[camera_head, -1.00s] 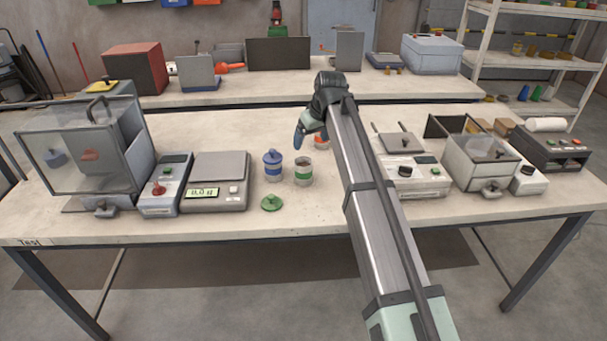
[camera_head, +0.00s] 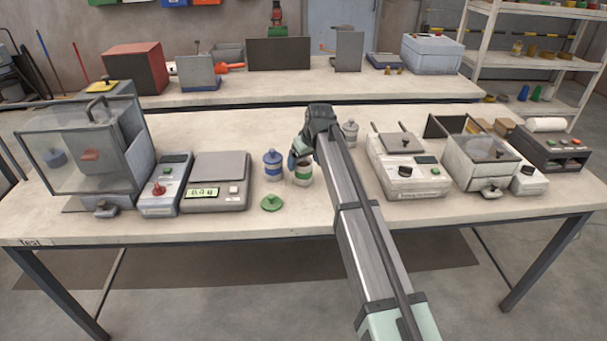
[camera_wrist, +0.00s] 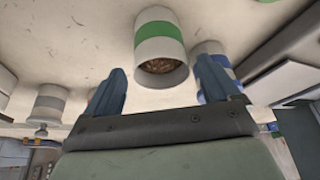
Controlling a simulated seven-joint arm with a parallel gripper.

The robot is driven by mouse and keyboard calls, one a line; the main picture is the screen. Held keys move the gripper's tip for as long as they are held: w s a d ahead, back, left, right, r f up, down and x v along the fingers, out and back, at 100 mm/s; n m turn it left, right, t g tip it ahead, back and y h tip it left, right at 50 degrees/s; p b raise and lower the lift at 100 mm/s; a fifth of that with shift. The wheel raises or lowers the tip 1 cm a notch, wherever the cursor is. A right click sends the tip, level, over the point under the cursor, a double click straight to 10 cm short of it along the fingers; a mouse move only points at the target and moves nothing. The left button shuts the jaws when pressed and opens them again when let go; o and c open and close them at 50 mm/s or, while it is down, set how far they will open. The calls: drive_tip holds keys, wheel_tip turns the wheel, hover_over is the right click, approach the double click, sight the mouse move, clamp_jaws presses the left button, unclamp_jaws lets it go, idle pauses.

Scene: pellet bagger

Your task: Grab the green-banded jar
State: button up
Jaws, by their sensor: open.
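The green-banded jar (camera_head: 303,178) stands upright on the front table, to the right of the blue-banded jar. In the wrist view the green-banded jar (camera_wrist: 160,38) has an open mouth with brown pellets inside. My gripper (camera_head: 297,155) is open just above and behind this jar and partly covers its top in the head view. In the wrist view the fingertips of my gripper (camera_wrist: 161,76) lie one to each side of the jar's mouth, with gaps visible. I cannot tell how far down they reach.
The blue-banded jar (camera_head: 273,166) stands close by, near one finger in the wrist view (camera_wrist: 212,50). A green lid (camera_head: 271,203) lies in front. A scale (camera_head: 218,180) is to the left. A grey-banded jar (camera_head: 350,131) stands behind my arm.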

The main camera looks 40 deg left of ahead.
drive_tip(key=x, duration=0.3)
drive_tip(key=shift+s+f, duration=0.15)
drive_tip(key=shift+f, duration=0.05)
drive_tip(key=c, duration=1.4)
